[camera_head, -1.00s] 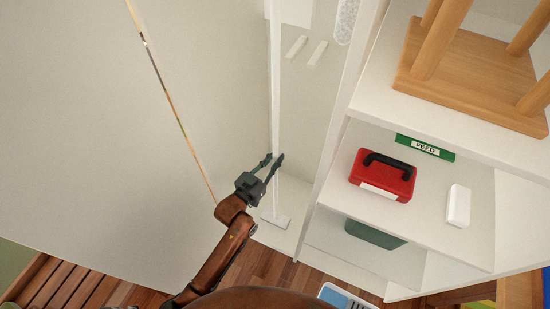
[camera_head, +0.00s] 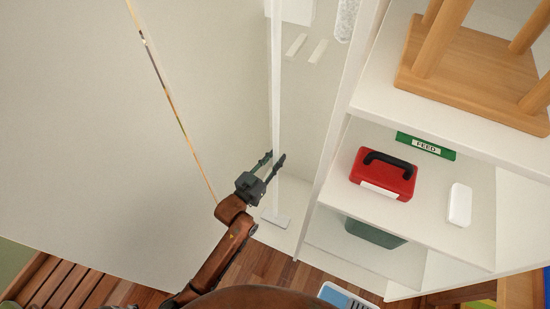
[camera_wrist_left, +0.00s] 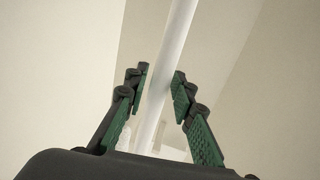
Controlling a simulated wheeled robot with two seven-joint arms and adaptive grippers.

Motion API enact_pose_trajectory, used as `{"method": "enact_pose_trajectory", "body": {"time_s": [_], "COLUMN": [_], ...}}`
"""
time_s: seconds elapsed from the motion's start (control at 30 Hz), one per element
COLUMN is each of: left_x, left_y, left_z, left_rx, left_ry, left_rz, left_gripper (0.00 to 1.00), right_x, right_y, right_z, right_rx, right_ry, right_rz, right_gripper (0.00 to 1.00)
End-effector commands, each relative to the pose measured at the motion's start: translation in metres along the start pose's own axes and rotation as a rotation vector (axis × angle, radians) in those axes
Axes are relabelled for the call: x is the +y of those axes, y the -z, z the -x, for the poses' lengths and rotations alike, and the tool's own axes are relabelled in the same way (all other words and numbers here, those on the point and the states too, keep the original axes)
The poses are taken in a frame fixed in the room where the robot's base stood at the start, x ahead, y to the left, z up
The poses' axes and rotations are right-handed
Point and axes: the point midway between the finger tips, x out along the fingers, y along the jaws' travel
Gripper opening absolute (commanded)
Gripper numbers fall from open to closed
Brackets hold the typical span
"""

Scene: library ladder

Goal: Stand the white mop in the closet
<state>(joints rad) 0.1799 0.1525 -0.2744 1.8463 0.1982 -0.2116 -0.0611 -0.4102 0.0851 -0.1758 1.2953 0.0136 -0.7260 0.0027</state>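The white mop (camera_head: 276,110) stands upright in the narrow closet, a long thin white pole with a flat white head (camera_head: 275,219) down at the closet floor. My left gripper (camera_head: 272,164) reaches in from the left at the lower part of the pole. In the left wrist view the two green-padded fingers (camera_wrist_left: 160,80) are apart, with the white pole (camera_wrist_left: 166,70) passing between them. The pole is nearer the right finger, and a gap shows on the left. Contact there is hard to tell. My right gripper is not in view.
A white panel (camera_head: 90,120) stands left of the closet. To the right, a divider (camera_head: 345,110) separates it from shelves with a red case (camera_head: 383,174), a white box (camera_head: 459,205), a green bin (camera_head: 374,233) and a wooden stool (camera_head: 465,70). Wooden floor lies in front.

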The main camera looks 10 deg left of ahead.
Motion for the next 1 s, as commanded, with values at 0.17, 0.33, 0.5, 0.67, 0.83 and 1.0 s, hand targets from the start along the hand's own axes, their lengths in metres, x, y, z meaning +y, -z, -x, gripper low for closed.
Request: {"method": "enact_pose_trajectory", "body": {"time_s": [0.17, 0.33, 0.5, 0.67, 0.83, 1.0], "left_x": [0.0, 0.0, -0.001, -0.001, 0.0, 0.0], "left_y": [-0.002, -0.006, -0.006, -0.005, -0.005, -0.004], "left_z": [0.0, 0.001, 0.007, 0.033, 0.07, 0.1], "left_rx": [-0.004, -0.012, -0.011, -0.01, -0.011, -0.008], "left_ry": [0.0, 0.0, 0.001, 0.001, 0.0, 0.0], "left_rz": [0.001, 0.002, 0.001, 0.001, 0.001, 0.0], "left_gripper": [0.35, 0.35, 0.35, 0.35, 0.35, 0.35], "right_x": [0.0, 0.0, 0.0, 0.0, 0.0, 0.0], "right_y": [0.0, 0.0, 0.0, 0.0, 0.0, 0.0], "right_z": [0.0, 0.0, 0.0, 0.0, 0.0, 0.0], "right_rx": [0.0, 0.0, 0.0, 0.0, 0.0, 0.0], "right_ry": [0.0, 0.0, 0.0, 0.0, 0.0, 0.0], "right_rz": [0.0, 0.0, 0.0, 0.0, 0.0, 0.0], "right_gripper": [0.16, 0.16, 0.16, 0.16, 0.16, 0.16]}}
